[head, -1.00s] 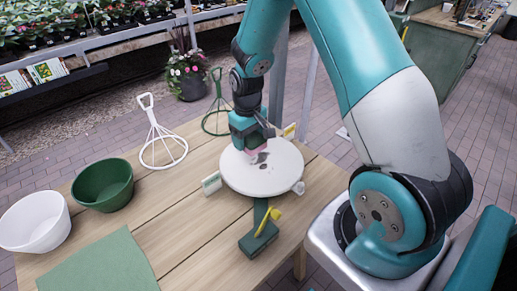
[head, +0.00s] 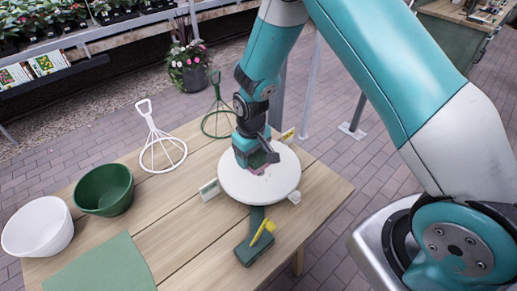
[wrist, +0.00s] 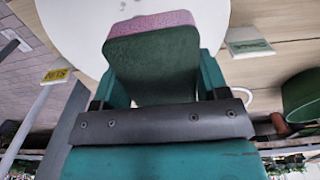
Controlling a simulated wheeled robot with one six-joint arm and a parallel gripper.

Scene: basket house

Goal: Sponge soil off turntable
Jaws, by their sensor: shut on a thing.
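The round white turntable (head: 280,182) sits on the wooden table, on a green base with a yellow lever. My gripper (head: 258,160) is over its far-left part, pointing down. It is shut on a sponge (wrist: 152,62) with a dark green body and a pink face, which also shows as a pink edge in the head view (head: 257,171). The sponge is at or just above the plate; contact is hard to tell. A few small grey soil specks (wrist: 124,5) show on the plate at the top of the wrist view. The gripper hides part of the plate in the head view.
A white wire stand (head: 162,150), a green wire stand (head: 216,118), a green bowl (head: 104,190), a white bowl (head: 37,228) and a green mat (head: 103,267) occupy the left side.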

